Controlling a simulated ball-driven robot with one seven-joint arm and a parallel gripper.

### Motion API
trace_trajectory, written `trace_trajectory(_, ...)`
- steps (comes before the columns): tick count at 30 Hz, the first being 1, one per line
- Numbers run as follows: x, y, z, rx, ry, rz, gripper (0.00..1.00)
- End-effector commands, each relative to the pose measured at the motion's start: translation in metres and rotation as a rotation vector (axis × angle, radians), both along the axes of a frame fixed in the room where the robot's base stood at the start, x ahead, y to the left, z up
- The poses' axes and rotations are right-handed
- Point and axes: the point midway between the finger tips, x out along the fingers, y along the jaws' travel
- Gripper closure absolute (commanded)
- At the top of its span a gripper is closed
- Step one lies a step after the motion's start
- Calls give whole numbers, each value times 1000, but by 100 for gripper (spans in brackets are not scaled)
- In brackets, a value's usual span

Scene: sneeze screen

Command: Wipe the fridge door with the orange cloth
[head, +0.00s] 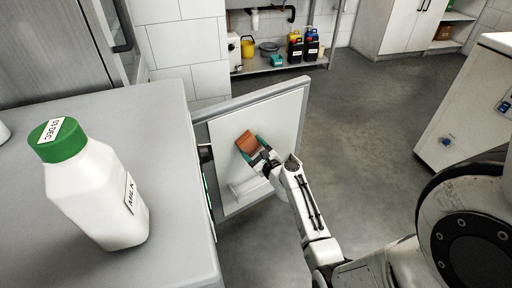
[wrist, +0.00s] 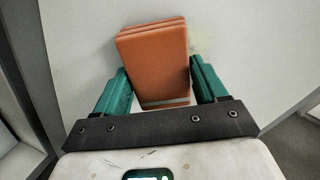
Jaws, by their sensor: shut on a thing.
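The fridge door (head: 286,118) stands open, its white inner face turned toward me in the head view. It also fills most of the wrist view (wrist: 240,40). My gripper (head: 256,147), with green fingers, is shut on the folded orange cloth (head: 246,142). In the wrist view the cloth (wrist: 153,60) sits between the two fingers of the gripper (wrist: 160,88), close against the door's inner face. I cannot tell whether it touches. A faint yellowish mark (wrist: 200,42) shows on the door just right of the cloth.
A milk bottle (head: 95,190) with a green cap stands on the grey counter (head: 120,100) at the left. A door shelf (head: 250,186) juts out low on the door. Under the far table are a yellow bucket (head: 248,47) and dark canisters (head: 311,46). The floor at centre right is clear.

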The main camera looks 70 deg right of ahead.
Motion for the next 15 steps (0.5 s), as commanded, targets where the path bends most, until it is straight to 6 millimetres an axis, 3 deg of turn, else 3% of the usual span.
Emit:
trace_trajectory(6,1,0,20,-3,-2,2,53)
trace_trajectory(15,-7,-11,20,-3,-4,-1,53)
